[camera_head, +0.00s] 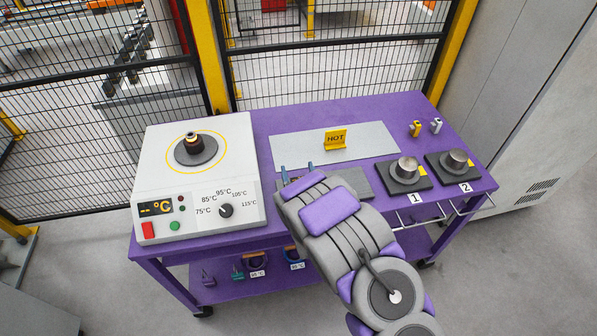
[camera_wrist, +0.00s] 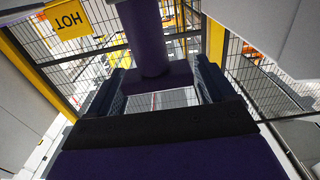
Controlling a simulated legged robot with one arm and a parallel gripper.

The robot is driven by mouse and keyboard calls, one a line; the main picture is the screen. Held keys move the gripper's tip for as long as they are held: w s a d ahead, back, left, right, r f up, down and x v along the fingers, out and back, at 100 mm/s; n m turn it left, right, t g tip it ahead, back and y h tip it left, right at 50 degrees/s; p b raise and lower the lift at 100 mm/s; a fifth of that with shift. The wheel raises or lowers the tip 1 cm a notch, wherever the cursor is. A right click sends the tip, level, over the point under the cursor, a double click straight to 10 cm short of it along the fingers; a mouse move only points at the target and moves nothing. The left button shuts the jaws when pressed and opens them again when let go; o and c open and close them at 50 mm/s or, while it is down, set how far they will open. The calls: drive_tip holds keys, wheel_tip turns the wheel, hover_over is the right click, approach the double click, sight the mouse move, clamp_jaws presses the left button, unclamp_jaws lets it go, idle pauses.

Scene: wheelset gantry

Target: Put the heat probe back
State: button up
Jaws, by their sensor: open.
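I cannot pick out the heat probe for certain; it may be hidden behind my arm. My gripper (camera_head: 298,171) is open over the middle of the purple table (camera_head: 290,118), left of a dark grey pad (camera_head: 352,182) that my arm partly covers. In the wrist view, the two dark fingers of my gripper (camera_wrist: 160,85) stand apart. A purple cylinder (camera_wrist: 150,40) shows there; I cannot tell what it is. The white heater box (camera_head: 190,175) with a °C display and knob stands at the left.
A grey plate (camera_head: 285,150) carries a yellow HOT sign (camera_head: 336,140), also in the wrist view (camera_wrist: 67,20). Metal pieces on dark bases (camera_head: 403,181) (camera_head: 459,173) stand at right, by labels 1 and 2. Small yellow (camera_head: 416,128) and grey (camera_head: 436,125) items stand behind. A fence (camera_head: 320,60) runs behind.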

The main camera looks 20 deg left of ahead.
drive_tip(key=shift+s+f, duration=0.1)
drive_tip(key=shift+f, duration=0.2)
drive_tip(key=shift+a+r, duration=0.2)
drive_tip(key=shift+r, duration=0.35)
drive_tip(key=p+v, duration=0.4)
drive_tip(key=v, duration=0.7)
drive_tip(key=shift+s+d+p, duration=0.25)
drive_tip(key=shift+d+p, duration=0.15)
